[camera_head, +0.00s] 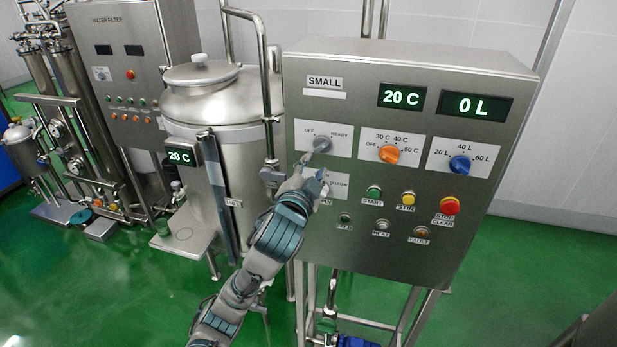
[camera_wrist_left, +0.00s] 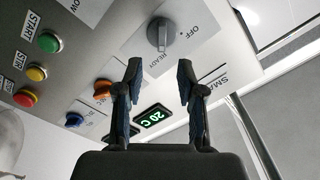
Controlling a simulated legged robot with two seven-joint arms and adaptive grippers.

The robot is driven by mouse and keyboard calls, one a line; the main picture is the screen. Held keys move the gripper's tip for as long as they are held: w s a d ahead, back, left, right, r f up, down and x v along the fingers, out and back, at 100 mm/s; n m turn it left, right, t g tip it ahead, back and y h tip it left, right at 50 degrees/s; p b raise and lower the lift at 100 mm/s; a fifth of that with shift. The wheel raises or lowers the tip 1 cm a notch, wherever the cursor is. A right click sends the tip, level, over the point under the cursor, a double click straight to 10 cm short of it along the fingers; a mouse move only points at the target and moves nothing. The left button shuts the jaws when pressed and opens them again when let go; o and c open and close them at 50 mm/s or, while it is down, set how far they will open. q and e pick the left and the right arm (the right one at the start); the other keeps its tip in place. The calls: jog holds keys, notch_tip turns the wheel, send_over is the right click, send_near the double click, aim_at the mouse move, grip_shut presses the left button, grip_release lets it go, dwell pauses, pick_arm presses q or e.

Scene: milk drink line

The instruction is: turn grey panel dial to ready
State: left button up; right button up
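The grey dial (camera_head: 322,146) sits on a white plate marked OFF and READY, at the upper left of the steel panel (camera_head: 368,230) labelled SMALL. In the left wrist view the dial (camera_wrist_left: 162,34) shows beyond the fingertips, roughly in line with the gap between them. My left gripper (camera_head: 312,166) is just below the dial in the head view. In the left wrist view the gripper (camera_wrist_left: 159,72) has its two fingers spread apart with nothing between them. My right gripper is not in view.
An orange dial (camera_head: 388,154) and a blue dial (camera_head: 460,165) are to the right. START (camera_head: 374,192), yellow (camera_head: 408,198) and red stop (camera_head: 449,206) buttons are below. A steel tank (camera_head: 215,110) stands left of the panel. My left arm partly covers a lower plate.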

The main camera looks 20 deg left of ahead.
pick_arm(q)
jog(key=s, duration=0.4)
